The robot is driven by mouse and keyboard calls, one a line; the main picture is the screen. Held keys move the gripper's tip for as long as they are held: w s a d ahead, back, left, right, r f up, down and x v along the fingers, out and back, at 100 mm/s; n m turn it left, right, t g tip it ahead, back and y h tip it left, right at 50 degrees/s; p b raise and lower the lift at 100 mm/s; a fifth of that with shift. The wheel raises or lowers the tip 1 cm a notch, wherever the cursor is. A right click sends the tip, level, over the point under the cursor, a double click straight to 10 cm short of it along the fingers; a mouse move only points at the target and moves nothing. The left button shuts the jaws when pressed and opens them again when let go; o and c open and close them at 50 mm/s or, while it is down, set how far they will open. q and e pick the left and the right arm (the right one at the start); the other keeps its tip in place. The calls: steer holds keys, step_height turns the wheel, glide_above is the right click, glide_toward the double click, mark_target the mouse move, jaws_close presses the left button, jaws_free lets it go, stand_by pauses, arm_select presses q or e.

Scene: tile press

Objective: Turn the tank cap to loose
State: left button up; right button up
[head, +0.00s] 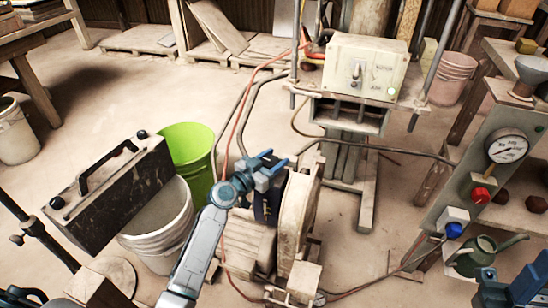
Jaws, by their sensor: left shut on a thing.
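My left gripper (277,172) is over the top of the pump unit (296,215) in the middle of the view, beside its round, dusty housing. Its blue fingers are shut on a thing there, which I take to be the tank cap. The fingers and wrist hide the cap, so its mark and how far it is turned cannot be seen.
A green bucket (190,146), a white bucket (160,228) and a black case with a handle (112,190) stand left. A beige switch box (364,66) is behind. A gauge panel (487,165) stands right. Hoses run around the pump unit.

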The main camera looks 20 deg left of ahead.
arm_select(q)
steer(key=n+t+y+p, duration=0.1)
steer(key=n+y+p, duration=0.1)
steer(key=y, duration=0.1)
steer(key=shift+a+p, duration=0.15)
steer(key=shift+p, duration=0.15)
steer(key=shift+n+y, duration=0.3)
steer(key=shift+y, duration=0.1)
arm_select(e)
steer(key=w+f+m+g+h, duration=0.2)
steer(key=w+f+m+h, duration=0.5)
steer(key=m+h, duration=0.5)
steer(key=w+h, duration=0.1)
steer(key=h, duration=0.4)
steer(key=shift+d+f+m, duration=0.15)
steer(key=shift+d+m, duration=0.15)
steer(key=shift+w, duration=0.1)
arm_select(q)
steer(key=o, duration=1)
steer(key=v, duration=1)
steer(key=shift+s+a+f, duration=0.1)
steer(key=shift+s+f, duration=0.1)
steer(key=shift+s, duration=0.15)
arm_select(e)
steer(key=shift+r, duration=0.2)
